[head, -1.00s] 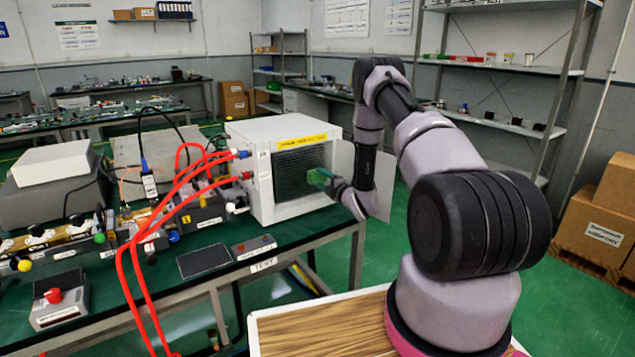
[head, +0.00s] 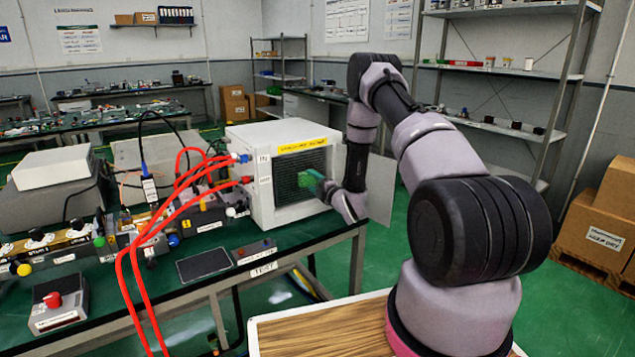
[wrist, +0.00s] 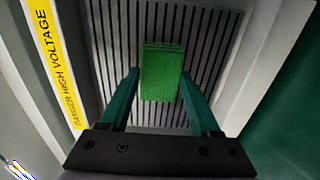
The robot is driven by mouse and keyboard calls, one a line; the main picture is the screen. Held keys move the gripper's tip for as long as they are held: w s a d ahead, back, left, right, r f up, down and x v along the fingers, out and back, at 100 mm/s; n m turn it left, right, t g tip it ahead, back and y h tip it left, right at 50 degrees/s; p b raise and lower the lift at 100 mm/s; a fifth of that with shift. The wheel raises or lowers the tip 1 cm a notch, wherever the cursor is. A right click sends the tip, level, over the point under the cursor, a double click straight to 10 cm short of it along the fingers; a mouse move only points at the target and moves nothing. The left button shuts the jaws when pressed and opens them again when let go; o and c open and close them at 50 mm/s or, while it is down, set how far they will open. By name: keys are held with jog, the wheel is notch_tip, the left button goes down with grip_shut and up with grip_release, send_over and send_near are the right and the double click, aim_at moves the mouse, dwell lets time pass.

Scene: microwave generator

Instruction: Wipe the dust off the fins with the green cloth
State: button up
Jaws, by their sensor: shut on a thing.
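The green cloth (wrist: 162,72) is a folded pad between the fingertips of my gripper (wrist: 160,85), which is shut on it. The dark fins (wrist: 110,40) are a slatted panel in the white cabinet (head: 258,195), and the cloth is in front of them. In the head view the cloth (head: 312,180) shows at the right part of the fins (head: 290,170). I cannot tell whether it touches them. Part of the fins behind the cloth is hidden. Greyish patches on the lower slats may be dust, but I cannot tell for sure.
A yellow high voltage label (wrist: 52,50) runs beside the fins. An open grey panel (head: 381,190) stands right of the cabinet. Red hoses (head: 150,235) run into the cabinet's left side. A dark flat pad (head: 203,264) lies on the bench in front.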

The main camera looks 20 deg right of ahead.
aim_at(302, 177)
jog(key=shift+s+a, duration=0.25)
jog(key=shift+a, duration=0.4)
jog(key=shift+s+a, duration=0.25)
jog(key=shift+a, duration=0.35)
jog(key=shift+s+a, duration=0.25)
jog(key=shift+a, duration=0.4)
jog(key=shift+s+a, duration=0.25)
jog(key=shift+a, duration=0.65)
jog(key=shift+s+a, duration=0.2)
jog(key=shift+a, duration=0.7)
jog(key=shift+s+a+r, duration=0.1)
jog(key=shift+r, duration=0.75)
jog(key=shift+w+d+r, duration=0.1)
jog(key=shift+w+d, duration=0.15)
jog(key=shift+d, duration=0.45)
jog(key=shift+w+d+f, duration=0.1)
jog(key=shift+w+d, duration=0.2)
jog(key=shift+d, duration=0.35)
jog(key=shift+w+d+r, duration=0.1)
jog(key=shift+w+d, duration=0.15)
jog(key=shift+d, duration=0.45)
jog(key=w+d, duration=0.2)
jog(key=d, duration=0.5)
jog(key=shift+d, duration=0.25)
jog(key=shift+v, duration=3)
jog(key=shift+s, duration=0.1)
